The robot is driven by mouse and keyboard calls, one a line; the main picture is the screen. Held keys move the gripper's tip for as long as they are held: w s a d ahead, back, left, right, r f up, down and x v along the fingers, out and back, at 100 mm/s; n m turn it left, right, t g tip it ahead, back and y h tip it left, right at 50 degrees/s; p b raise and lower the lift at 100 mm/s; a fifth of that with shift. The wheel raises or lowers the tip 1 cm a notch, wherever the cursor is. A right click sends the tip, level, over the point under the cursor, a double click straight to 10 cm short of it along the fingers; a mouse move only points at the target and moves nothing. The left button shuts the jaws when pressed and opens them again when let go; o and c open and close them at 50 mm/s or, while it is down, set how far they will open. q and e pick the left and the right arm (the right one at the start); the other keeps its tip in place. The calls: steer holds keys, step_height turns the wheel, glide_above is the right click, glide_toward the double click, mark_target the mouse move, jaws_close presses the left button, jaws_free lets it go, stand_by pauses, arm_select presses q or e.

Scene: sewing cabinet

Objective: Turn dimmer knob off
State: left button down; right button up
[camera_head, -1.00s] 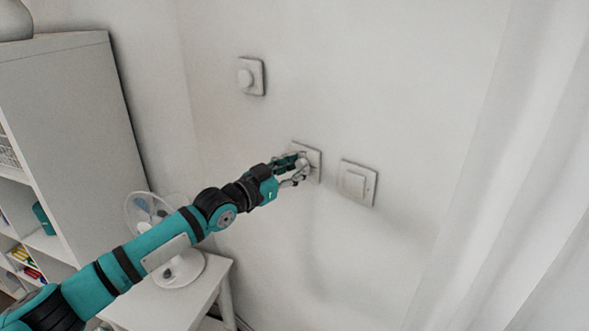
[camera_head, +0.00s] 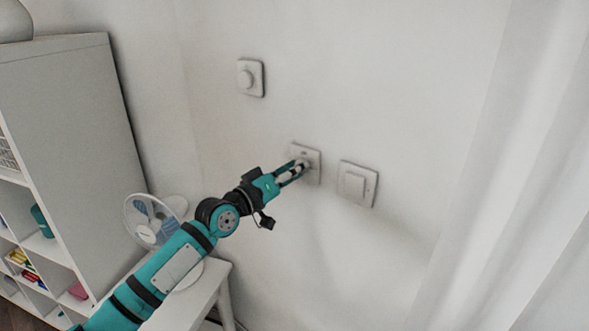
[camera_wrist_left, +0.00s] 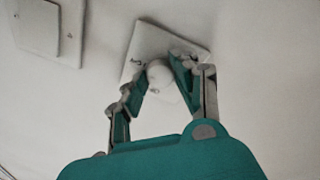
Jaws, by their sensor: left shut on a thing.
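The dimmer my left gripper (camera_head: 299,168) is at is a white square wall plate (camera_head: 313,156), in the middle of the head view. In the left wrist view the plate (camera_wrist_left: 150,42) shows tilted in the picture, with a round white knob (camera_wrist_left: 160,74) between the two fingers of my left gripper (camera_wrist_left: 161,88). The fingers are shut on the knob, one on each side. In the head view the knob is mostly hidden by the fingers. A second plate with a round knob (camera_head: 247,77) is higher up and to the left, untouched. My right gripper is out of view.
A flat rocker switch (camera_head: 357,185) is on the wall just right of the gripper; it also shows in the wrist view (camera_wrist_left: 47,25). A white fan (camera_head: 152,220) stands on a small table (camera_head: 205,300). A shelf unit (camera_head: 75,120) is at left, a curtain (camera_head: 520,180) at right.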

arm_select(q)
steer(key=shift+s+n+t+y+p, duration=0.1)
steer(key=shift+n+t+y+p, duration=0.15)
steer(key=shift+n+p, duration=2.35)
steer(key=shift+n+t+y+p, duration=0.2)
steer(key=shift+n+p, duration=0.85)
steer(key=shift+n, duration=3.05)
steer(key=shift+f, duration=0.1)
steer(key=c, duration=1)
jaws_free()
steer(key=v, duration=1.2)
